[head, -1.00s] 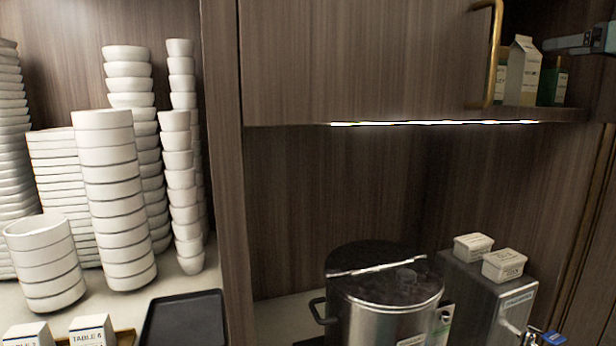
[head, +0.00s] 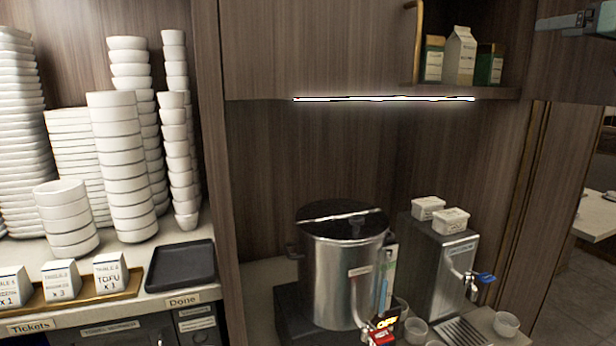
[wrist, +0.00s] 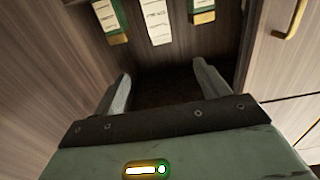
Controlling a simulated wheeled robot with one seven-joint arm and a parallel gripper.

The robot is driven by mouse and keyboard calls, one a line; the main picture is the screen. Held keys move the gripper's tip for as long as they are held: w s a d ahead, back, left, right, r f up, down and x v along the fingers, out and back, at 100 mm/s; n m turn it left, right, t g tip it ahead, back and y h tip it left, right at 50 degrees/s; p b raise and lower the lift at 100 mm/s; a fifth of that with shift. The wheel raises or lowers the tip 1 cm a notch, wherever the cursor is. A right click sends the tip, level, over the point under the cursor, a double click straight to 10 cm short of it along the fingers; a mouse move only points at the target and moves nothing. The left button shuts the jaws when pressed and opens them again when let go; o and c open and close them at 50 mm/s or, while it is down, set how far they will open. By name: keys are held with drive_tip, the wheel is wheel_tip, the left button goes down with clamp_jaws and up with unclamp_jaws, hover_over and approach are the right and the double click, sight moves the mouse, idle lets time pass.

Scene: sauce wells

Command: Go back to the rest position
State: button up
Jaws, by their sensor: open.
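My gripper (wrist: 163,90) shows in the wrist view with its two grey fingers wide apart and nothing between them. Beyond its fingertips are a brown wood-grain surface and several labelled cartons at the top of the picture.
Stacks of white bowls (head: 122,165) and a black tray (head: 180,265) fill the left counter. A steel pot (head: 342,270) and a steel dispenser (head: 437,265) with two small tubs on top stand below the cabinet. A brass handle (head: 418,40) edges the cabinet opening. A passage opens at right.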

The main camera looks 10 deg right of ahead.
drive_tip(key=w+a+f+m+g+h+b, duration=0.1)
drive_tip(key=w+a+f+b, duration=0.3)
drive_tip(key=a+f, duration=0.6)
drive_tip(key=w+a+f+m+g+h+b, duration=0.1)
drive_tip(key=w+a+f+b, duration=0.2)
drive_tip(key=w+a+f, duration=0.55)
drive_tip(key=s+a+f+g+b, duration=0.2)
drive_tip(key=s+a+f, duration=0.2)
drive_tip(key=a+f, duration=0.65)
drive_tip(key=s+a+f+n+g+b, duration=0.25)
drive_tip(key=s+a+f, duration=0.25)
drive_tip(key=s+f, duration=0.25)
drive_tip(key=s+a+f+n+g+y+b, duration=0.1)
drive_tip(key=s+a+f+g, duration=0.35)
drive_tip(key=s+f, duration=0.35)
drive_tip(key=s+a+f+n+g+b, duration=0.1)
drive_tip(key=s+a+f+n+g, duration=0.1)
drive_tip(key=s+a+f, duration=0.55)
drive_tip(key=s+f+n+g+b, duration=0.1)
drive_tip(key=s+f+g, duration=0.1)
drive_tip(key=s, duration=0.4)
drive_tip(key=s+f+n+g+h+b, duration=0.1)
drive_tip(key=s+f+g, duration=0.1)
drive_tip(key=s+f, duration=0.3)
drive_tip(key=shift+s+d+f+n+g, duration=0.2)
drive_tip(key=shift+s+d+n+g, duration=0.15)
drive_tip(key=shift+s, duration=0.3)
